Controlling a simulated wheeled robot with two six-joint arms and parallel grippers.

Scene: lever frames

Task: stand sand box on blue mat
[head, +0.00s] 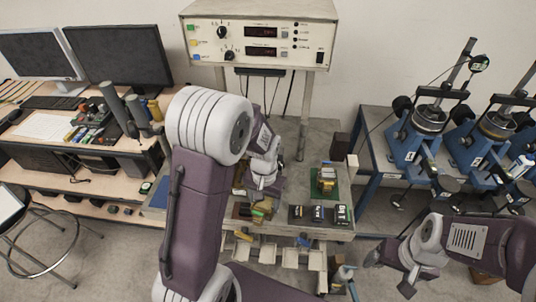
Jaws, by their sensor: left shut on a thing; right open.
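My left gripper (264,184) is over the middle of the small table, pointing down. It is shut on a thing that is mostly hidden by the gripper. A small sand-yellow block (262,207) shows just below it, and I cannot tell for sure whether this is the sand box or whether it is the thing held. A blue patch, probably the blue mat (157,194), shows at the table's left end, partly hidden behind my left arm. My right gripper (405,290) is open and empty at the lower right, off the table.
A green mat (329,173) with a yellow-brown thing on it lies at the table's right. Several dark boxes (318,214) stand along its front right edge. An instrument panel (260,35) rises behind. Blue lever machines (410,140) stand on the right bench.

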